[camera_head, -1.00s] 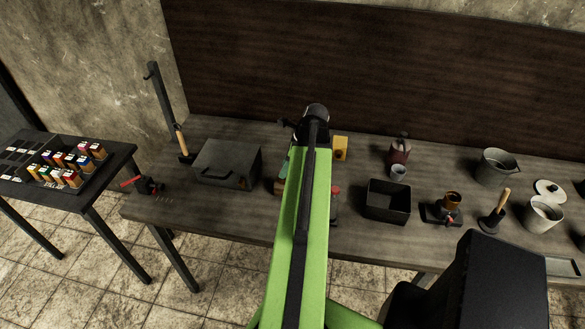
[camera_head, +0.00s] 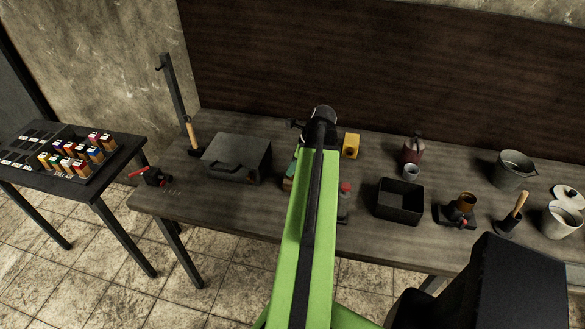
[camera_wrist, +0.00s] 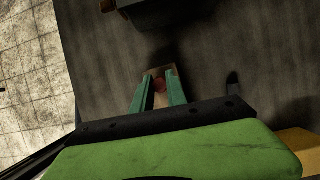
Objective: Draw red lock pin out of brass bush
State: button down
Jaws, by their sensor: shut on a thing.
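In the wrist view my gripper (camera_wrist: 160,76) has two teal fingers, close together. A tan-brown block (camera_wrist: 176,72) lies at the fingertips; whether the pin is inside anything is hidden. In the head view my green arm covers most of this spot, and only a bit of teal and brown shows left of it. I cannot make out the brass bush at the gripper.
A dark grey box (camera_head: 237,158) stands left of my arm. A red-topped item (camera_head: 346,190) and an open black bin (camera_head: 400,201) stand to its right. Further right are an orange-brown cup on a black stand (camera_head: 464,205) and a bucket (camera_head: 515,170). The bench front between bins is mostly clear.

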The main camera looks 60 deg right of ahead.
jog(key=c, duration=1.9)
grip_release()
grip_shut()
jog(key=shift+r+p, duration=1.9)
jog(key=shift+p, duration=0.05)
jog(key=shift+r, duration=0.1)
jog(key=shift+r+p, duration=1.4)
jog(key=shift+p, duration=0.1)
jog(key=shift+r+p, duration=1.5)
